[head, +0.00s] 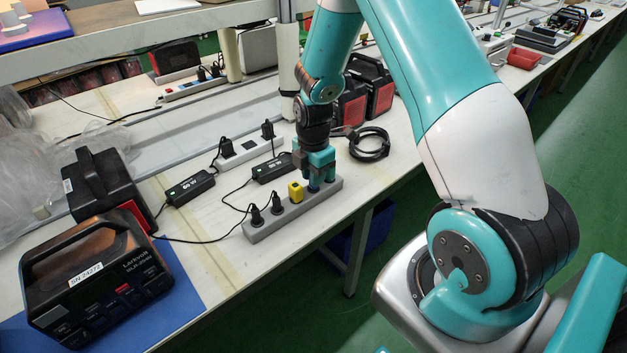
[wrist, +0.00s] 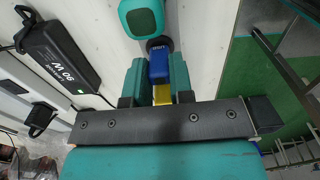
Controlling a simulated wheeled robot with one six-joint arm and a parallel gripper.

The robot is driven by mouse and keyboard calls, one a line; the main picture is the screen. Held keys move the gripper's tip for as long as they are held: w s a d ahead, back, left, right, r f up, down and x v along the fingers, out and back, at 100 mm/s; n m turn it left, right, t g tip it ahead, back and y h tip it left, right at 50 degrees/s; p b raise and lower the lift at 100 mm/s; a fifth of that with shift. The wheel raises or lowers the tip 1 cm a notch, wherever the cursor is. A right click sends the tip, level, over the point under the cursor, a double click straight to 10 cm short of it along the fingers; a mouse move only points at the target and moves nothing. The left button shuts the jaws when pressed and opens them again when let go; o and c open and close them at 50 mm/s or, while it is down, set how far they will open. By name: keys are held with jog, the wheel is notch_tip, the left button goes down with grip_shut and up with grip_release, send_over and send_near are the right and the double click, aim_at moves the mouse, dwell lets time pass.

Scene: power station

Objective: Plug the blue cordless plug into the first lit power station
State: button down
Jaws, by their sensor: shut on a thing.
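My gripper (head: 315,176) is low over the grey power strip (head: 263,235) on the bench. It is shut on the blue plug (head: 313,187). In the wrist view the blue plug (wrist: 158,68) sits between the two teal fingers. The plug's lower end is at the strip, but I cannot tell whether it is in a socket. A yellow plug (head: 296,191) stands in the strip just left of my gripper. A black power station (head: 96,273) with a handle stands at the front left on a blue mat. Another black power station (head: 103,185) stands behind it. I cannot tell which is lit.
Two black plugs (head: 266,209) stand in the strip's left end. Black adapters (head: 190,187) and a white strip (head: 248,153) lie behind. Two more red-and-black power stations (head: 368,85) and a coiled black cable (head: 370,144) are behind my gripper. The bench's front edge is close.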

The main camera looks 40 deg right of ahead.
jog(key=shift+r+p, duration=2.25)
jog(key=shift+r, duration=0.65)
